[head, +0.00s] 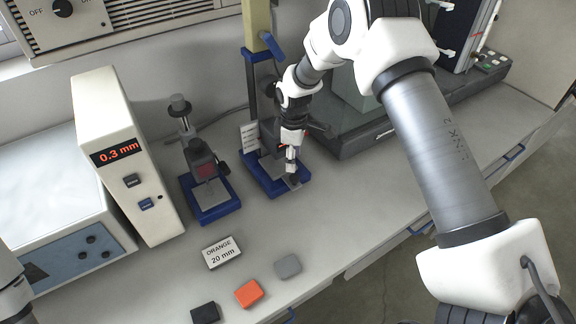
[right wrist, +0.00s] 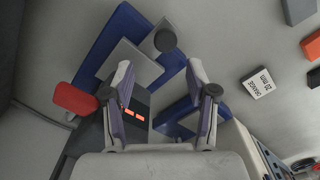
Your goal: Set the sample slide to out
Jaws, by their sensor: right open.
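A small test stand on a blue base (head: 262,180) stands below my right gripper (head: 291,158). In the right wrist view, its blue base (right wrist: 112,38) carries a grey sliding plate (right wrist: 122,60) with a round black knob (right wrist: 166,38) at its outer end. The knob also shows in the head view (head: 294,181), just under the fingertips. My right gripper (right wrist: 160,70) is open and empty, its fingers pointing down at the plate, with the knob beyond the tips. I cannot tell whether they touch. The gripper and wrist hide part of the stand. My left gripper is not in view.
A second blue-based stand (head: 211,203) is to the left, beside a white unit (head: 120,150) reading 0.3 mm. An "ORANGE 20 mm" card (head: 222,252) and black (head: 205,312), orange (head: 249,293) and grey (head: 288,265) blocks lie in front. The counter right of them is clear.

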